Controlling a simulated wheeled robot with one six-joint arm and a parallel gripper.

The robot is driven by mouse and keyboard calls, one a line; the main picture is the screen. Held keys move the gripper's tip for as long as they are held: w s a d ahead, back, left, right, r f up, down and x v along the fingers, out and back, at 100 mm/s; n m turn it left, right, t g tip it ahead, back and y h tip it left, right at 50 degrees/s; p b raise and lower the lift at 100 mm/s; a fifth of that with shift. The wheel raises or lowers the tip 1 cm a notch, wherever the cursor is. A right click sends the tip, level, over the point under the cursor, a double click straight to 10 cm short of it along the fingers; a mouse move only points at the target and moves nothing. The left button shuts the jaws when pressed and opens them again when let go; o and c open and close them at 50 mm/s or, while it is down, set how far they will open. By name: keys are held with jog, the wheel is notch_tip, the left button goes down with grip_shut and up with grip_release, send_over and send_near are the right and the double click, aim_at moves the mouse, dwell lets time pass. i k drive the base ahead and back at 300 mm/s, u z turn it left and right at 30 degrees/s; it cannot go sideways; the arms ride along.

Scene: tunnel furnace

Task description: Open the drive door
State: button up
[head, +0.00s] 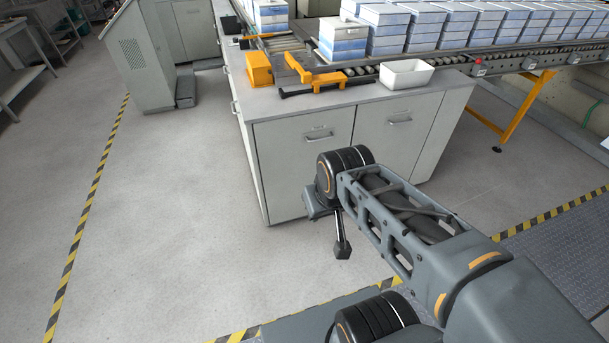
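A light grey cabinet has two front doors, both looking shut. The left door (295,172) has a bar handle (319,137) near its top, and the right door (388,145) has a similar handle (399,121). Small labels above the handles are too small to read, so I cannot tell which is the drive door. My arm reaches in from the lower right, and its wrist covers part of the doors' lower area. The visible end of my gripper (342,250) points down in front of the left door, below its handle. Its fingers cannot be made out separately.
On the cabinet top are a dark bar tool (325,87), a yellow box (258,69) and a white tray (406,74). A roller conveyor with blue-white boxes (386,28) runs behind. A yellow support leg (522,106) stands at right. The floor (165,220) at left is clear.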

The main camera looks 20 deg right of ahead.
aim_at(288, 148)
jog(key=z, duration=0.3)
jog(key=i, duration=1.1)
jog(key=u, duration=0.1)
